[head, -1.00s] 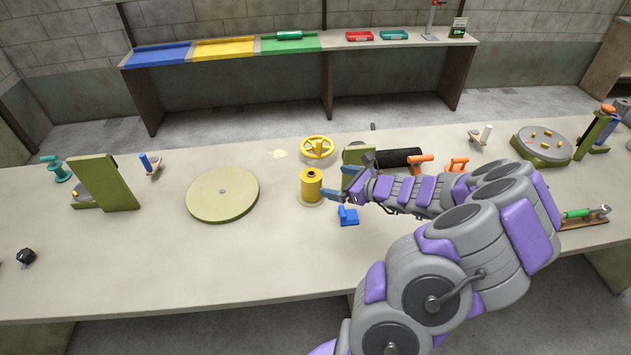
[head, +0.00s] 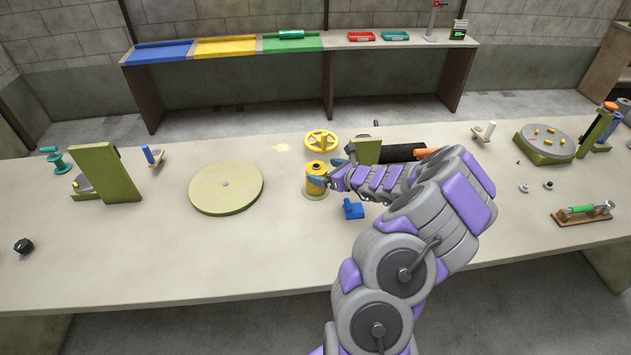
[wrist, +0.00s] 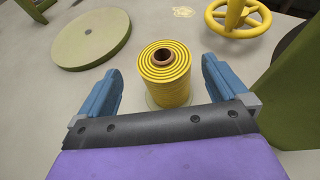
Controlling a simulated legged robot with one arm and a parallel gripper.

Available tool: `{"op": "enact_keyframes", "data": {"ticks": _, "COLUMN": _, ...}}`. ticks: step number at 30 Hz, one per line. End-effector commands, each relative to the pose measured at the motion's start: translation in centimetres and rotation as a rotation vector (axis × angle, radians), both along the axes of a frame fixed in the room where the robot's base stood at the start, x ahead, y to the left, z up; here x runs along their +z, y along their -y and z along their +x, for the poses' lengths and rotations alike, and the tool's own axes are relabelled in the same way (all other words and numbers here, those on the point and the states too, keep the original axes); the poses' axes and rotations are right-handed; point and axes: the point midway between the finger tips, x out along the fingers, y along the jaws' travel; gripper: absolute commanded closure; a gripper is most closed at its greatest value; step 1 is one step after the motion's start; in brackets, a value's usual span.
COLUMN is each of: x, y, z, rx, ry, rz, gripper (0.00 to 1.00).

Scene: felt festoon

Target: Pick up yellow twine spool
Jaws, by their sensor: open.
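The yellow twine spool (head: 314,190) stands upright on a pale round base on the workbench. In the wrist view the spool (wrist: 165,75) shows its coiled yellow top and brown core. My gripper (wrist: 160,85) is open, with one blue jaw on each side of the spool. A gap shows between the spool and the left jaw, and a smaller one on the right. In the head view my gripper (head: 326,176) is at the spool, and its jaws partly cover it.
A yellow handwheel (head: 321,141) stands just behind the spool, and a green block (head: 366,150) to its right. A blue object (head: 353,208) lies in front. A round green disc (head: 226,188) is at left. The bench front is largely clear.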

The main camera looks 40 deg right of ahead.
Motion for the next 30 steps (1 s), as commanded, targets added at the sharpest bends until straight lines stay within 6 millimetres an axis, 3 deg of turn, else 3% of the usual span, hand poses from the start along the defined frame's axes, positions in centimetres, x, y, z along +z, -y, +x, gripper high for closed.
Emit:
{"op": "enact_keyframes", "data": {"ticks": 10, "x": -3.3, "y": -0.2, "z": 2.7, "rx": 0.003, "ry": -0.003, "rz": 0.008, "gripper": 0.0}}
{"op": "enact_keyframes", "data": {"ticks": 15, "x": -3.4, "y": -0.4, "z": 4.3, "rx": 0.0, "ry": 0.0, "rz": 0.002, "gripper": 0.0}}
{"op": "enact_keyframes", "data": {"ticks": 23, "x": -3.2, "y": -0.7, "z": 4.5, "rx": 0.0, "ry": 0.001, "rz": 0.002, "gripper": 0.0}}
{"op": "enact_keyframes", "data": {"ticks": 30, "x": -3.4, "y": -0.2, "z": 4.4, "rx": -0.001, "ry": -0.001, "rz": 0.005, "gripper": 0.22}}
